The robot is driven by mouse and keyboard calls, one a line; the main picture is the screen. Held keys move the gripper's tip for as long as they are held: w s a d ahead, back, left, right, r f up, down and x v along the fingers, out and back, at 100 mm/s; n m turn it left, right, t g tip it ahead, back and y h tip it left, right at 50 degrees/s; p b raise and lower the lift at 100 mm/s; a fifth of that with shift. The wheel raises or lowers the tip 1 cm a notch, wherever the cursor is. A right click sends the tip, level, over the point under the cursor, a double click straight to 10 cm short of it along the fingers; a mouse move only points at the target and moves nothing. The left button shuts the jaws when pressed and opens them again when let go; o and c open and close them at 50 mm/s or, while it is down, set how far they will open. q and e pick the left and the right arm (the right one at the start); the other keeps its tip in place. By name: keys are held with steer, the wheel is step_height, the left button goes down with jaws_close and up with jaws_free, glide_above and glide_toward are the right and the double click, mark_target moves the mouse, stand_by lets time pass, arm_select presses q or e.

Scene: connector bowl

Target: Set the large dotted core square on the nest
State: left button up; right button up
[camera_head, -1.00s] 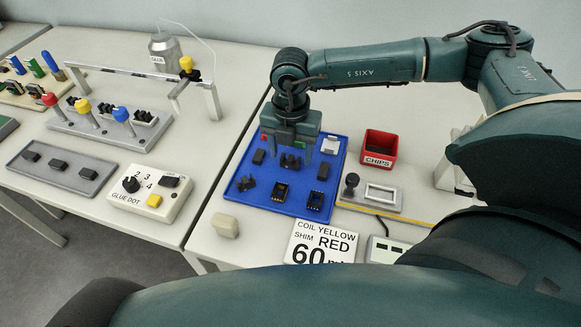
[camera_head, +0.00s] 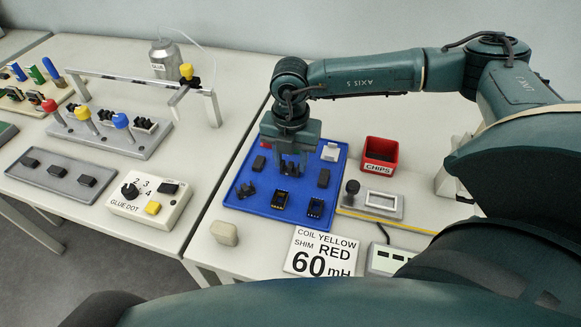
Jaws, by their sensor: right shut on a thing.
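My right gripper (camera_head: 291,168) points down over the blue tray (camera_head: 240,200). It is shut on a dark core (camera_head: 289,169), which the fingers partly hide. The dots on it are too small to make out, and I cannot tell whether it is clear of the tray. Other dark parts lie in the tray, including a notched piece (camera_head: 247,190), a block (camera_head: 323,178) and two open-framed pieces (camera_head: 280,199), (camera_head: 315,208). I cannot tell for certain which fixture is the nest; a grey fixture with a black knob (camera_head: 382,200) stands right of the tray. My left gripper is out of view.
A red CHIPS bin (camera_head: 380,155) stands beyond the grey fixture. A sign (camera_head: 320,252) reading 60 mH and a pale block (camera_head: 224,234) are in front of the tray. A glue-dot box (camera_head: 150,203) and peg stands (camera_head: 110,128) are on the left table.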

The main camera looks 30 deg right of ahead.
mark_target(291, 164)
steer(key=shift+r+p, duration=1.6)
steer(key=shift+r, duration=0.9)
